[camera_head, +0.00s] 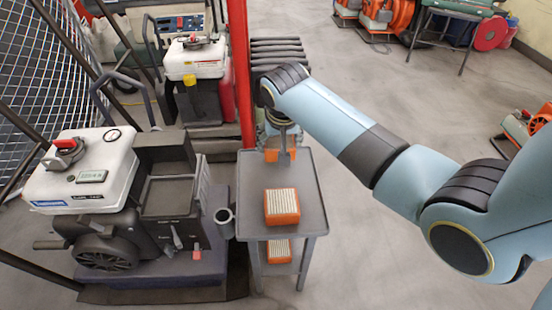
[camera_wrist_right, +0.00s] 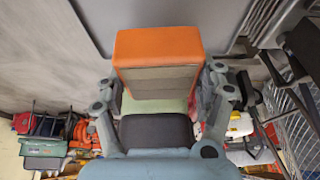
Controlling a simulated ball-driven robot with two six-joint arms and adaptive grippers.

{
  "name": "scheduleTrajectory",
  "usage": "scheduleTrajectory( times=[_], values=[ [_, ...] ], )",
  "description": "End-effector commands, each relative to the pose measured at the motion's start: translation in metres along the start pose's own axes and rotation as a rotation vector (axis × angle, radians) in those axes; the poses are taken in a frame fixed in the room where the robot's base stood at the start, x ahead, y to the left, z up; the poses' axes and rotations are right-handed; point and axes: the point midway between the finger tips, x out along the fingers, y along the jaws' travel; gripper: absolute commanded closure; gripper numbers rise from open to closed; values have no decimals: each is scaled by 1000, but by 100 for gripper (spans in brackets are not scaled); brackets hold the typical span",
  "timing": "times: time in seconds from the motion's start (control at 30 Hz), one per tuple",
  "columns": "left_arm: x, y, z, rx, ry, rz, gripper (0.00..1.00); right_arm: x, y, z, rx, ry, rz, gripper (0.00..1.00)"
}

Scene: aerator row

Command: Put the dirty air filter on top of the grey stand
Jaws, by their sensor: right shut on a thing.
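The grey stand (camera_head: 306,180) is a small two-level table in the middle of the head view. My right gripper (camera_head: 284,155) is at its far end, shut on an orange air filter (camera_head: 272,155), largely hidden behind the gripper. In the right wrist view, this filter (camera_wrist_right: 158,47) sits between the fingers (camera_wrist_right: 160,88) and shows a dull grey-brown face, so it looks like the dirty one. I cannot tell whether it touches the stand top. A second orange filter (camera_head: 282,206) with clean cream pleats lies on the stand top, nearer. My left gripper is not in view.
Another orange filter (camera_head: 279,250) with pale pleats lies on the lower shelf. A white-topped engine machine (camera_head: 90,170) stands close on the left, with a cup-like ring (camera_head: 224,216) beside the stand. A red post (camera_head: 241,75) rises behind.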

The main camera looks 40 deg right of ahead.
Motion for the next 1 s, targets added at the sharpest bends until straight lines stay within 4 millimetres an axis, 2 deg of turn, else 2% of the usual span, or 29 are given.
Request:
scheduleTrajectory(
  times=[0.17,0.4,0.53,0.77,0.8,1.0],
  values=[
    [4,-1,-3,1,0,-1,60,8,-8,5,-1,0,1,62],
    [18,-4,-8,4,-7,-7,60,41,-7,19,-2,-2,2,62],
    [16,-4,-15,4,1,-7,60,40,-7,18,-1,2,0,62],
    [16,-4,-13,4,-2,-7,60,42,-7,19,-1,1,0,62],
    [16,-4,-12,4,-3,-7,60,43,-7,19,-1,1,0,28],
    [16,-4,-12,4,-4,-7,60,42,-7,19,-1,1,0,5]
  ],
)
